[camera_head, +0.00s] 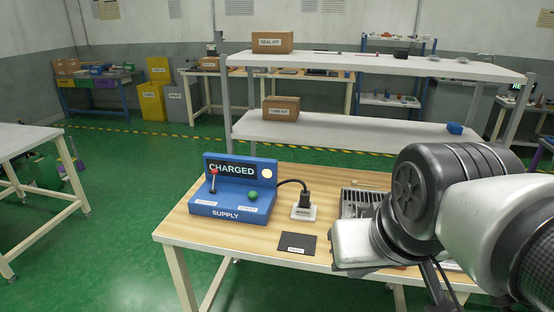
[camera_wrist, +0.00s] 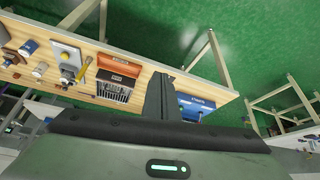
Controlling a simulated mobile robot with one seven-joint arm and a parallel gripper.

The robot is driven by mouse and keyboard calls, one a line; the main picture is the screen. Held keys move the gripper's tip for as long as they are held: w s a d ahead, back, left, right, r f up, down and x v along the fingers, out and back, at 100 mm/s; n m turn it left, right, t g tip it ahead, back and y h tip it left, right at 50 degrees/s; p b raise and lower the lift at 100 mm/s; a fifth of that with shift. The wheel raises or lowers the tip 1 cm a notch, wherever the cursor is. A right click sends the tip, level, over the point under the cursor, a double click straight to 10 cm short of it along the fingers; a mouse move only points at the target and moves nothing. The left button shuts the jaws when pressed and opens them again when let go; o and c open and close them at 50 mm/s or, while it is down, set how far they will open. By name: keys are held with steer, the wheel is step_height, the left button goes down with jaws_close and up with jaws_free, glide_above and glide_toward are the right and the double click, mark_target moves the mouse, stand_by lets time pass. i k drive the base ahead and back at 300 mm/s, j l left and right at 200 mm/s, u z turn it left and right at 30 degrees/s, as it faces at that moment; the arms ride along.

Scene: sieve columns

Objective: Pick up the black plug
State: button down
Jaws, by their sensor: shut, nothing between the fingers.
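The black plug (camera_head: 306,198) stands upright in a small white labelled socket block (camera_head: 303,212) on the wooden table. A black cable runs from it to the blue supply box (camera_head: 228,206), whose sign reads CHARGED. My gripper (camera_wrist: 160,80) shows in the wrist view with its dark fingers together and nothing held. The fingers cover part of the table beside the supply box (camera_wrist: 196,107); I cannot make out the plug there. In the head view my arm is at the right, to the right of the plug, and my fingertips cannot be made out.
A grey slotted tray (camera_head: 357,203) lies right of the plug, partly behind my arm. A dark labelled mat (camera_head: 297,244) lies in front of the socket block. The box carries a red-knobbed lever (camera_head: 213,180) and a green button (camera_head: 253,196). White shelves (camera_head: 350,132) stand behind.

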mark_target(305, 196)
steer(key=i+j+z, duration=0.15)
steer(key=j+z, duration=0.2)
steer(key=j, duration=0.35)
steer(key=i+j+z, duration=0.1)
steer(key=j+z, duration=0.3)
steer(key=j, duration=0.3)
steer(key=j+z, duration=0.35)
steer(key=j, duration=0.4)
